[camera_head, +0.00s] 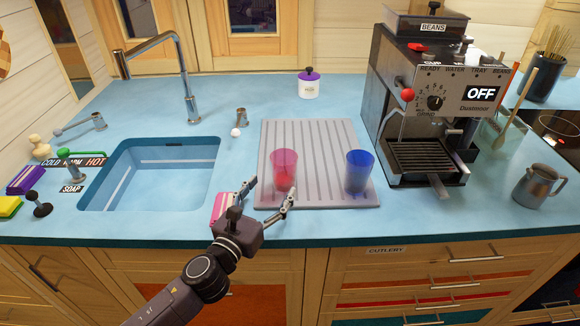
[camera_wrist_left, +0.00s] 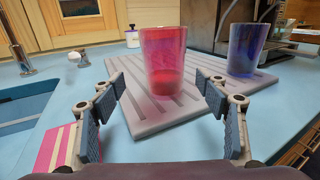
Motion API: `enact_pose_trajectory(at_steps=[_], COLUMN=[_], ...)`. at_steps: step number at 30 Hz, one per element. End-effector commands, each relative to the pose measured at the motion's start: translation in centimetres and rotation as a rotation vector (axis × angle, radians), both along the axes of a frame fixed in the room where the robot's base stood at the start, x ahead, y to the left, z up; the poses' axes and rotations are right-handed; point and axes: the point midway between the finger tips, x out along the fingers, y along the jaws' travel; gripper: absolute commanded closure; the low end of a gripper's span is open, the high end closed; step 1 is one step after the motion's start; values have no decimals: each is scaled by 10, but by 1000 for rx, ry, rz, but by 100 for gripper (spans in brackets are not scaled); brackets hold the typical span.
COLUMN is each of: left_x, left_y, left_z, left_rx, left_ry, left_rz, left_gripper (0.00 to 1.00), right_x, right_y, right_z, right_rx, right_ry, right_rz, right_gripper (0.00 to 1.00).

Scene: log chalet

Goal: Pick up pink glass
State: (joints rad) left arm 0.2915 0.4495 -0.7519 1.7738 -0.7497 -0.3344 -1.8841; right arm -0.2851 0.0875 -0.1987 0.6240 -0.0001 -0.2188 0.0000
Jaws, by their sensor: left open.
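The pink glass (camera_head: 284,168) stands upright on the grey ribbed drying mat (camera_head: 312,140), near its left edge. In the left wrist view the pink glass (camera_wrist_left: 163,62) is straight ahead, beyond and between the open fingers. My left gripper (camera_head: 268,190) is open and empty, just in front of the glass on the near side; its fingers appear apart from the glass. In the left wrist view the left gripper (camera_wrist_left: 163,92) shows both fingers spread wide. The right gripper is in neither view.
A blue glass (camera_head: 359,171) stands on the mat to the right. A pink and white striped item (camera_head: 221,207) lies beside my left gripper. The sink (camera_head: 150,172) is at left, and a coffee machine (camera_head: 428,110) stands at right. The counter behind the mat is mostly clear.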

Motion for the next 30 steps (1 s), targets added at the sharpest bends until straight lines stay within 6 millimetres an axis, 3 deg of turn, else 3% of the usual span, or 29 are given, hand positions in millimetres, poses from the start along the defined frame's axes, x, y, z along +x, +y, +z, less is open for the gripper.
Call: enact_pose_trajectory(at_steps=[4, 11, 21, 30], left_x=[13, 30, 62, 64], left_y=[-7, -19, -38, -39], left_z=[1, 0, -3, -3], left_rx=[-2, -5, -3, -2], left_ry=[1, 2, 1, 2], left_rz=[1, 0, 0, 0], left_gripper=[32, 32, 32, 34], right_x=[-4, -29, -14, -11], right_y=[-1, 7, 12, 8], right_z=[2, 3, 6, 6], right_rx=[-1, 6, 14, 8], right_ry=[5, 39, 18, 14], right_rz=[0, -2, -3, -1], right_gripper=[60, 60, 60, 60])
